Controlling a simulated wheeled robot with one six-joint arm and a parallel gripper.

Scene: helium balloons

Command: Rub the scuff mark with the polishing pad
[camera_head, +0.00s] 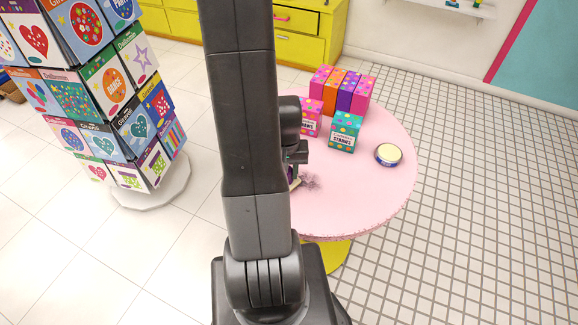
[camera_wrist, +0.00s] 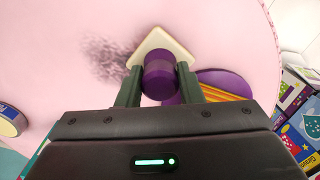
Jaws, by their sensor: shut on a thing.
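The scuff mark (camera_head: 311,182) is a dark smudge on the pink round table (camera_head: 375,205). It also shows in the wrist view (camera_wrist: 106,55), left of the polishing pad. The polishing pad (camera_wrist: 171,41) has a cream base and a purple knob (camera_wrist: 159,75). In the head view only a sliver of the pad (camera_head: 295,184) shows past my arm, beside the mark. My gripper (camera_wrist: 158,90) is shut on the purple knob. The pad is at the tabletop and seems to reach the mark's right edge in the wrist view; contact with the table is hard to tell.
Patterned straw boxes (camera_head: 345,132) and taller bright boxes (camera_head: 341,88) stand at the table's back. A round tin (camera_head: 388,154) sits at the right. A purple and orange item (camera_wrist: 225,84) lies near the pad. A card rack (camera_head: 95,95) stands left. The table's front right is clear.

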